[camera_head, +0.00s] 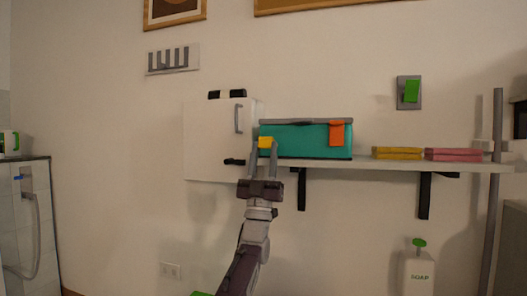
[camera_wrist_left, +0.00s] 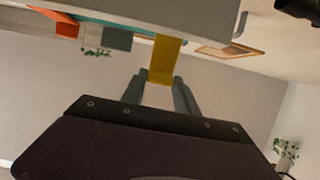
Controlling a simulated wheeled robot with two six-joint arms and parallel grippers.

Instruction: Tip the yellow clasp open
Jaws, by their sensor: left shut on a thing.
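The yellow clasp (camera_head: 265,141) is at the left end of the front of a teal box (camera_head: 300,142) with a grey lid edge. My left gripper (camera_head: 264,149) reaches up from below and is shut on the yellow clasp. In the left wrist view the clasp (camera_wrist_left: 166,52) runs down as a flat strip between the two grey fingers (camera_wrist_left: 160,88). The clasp's tip lies between the fingers. An orange clasp (camera_head: 337,132) is at the right of the box front, away from the gripper. My right gripper is not in view.
The box sits on a wall shelf (camera_head: 375,165) with dark brackets. A white cabinet (camera_head: 210,140) is close on the left. Yellow (camera_head: 397,153) and pink (camera_head: 452,154) flat boxes lie to the right. A soap dispenser (camera_head: 419,277) is below. The space under the shelf is mostly free.

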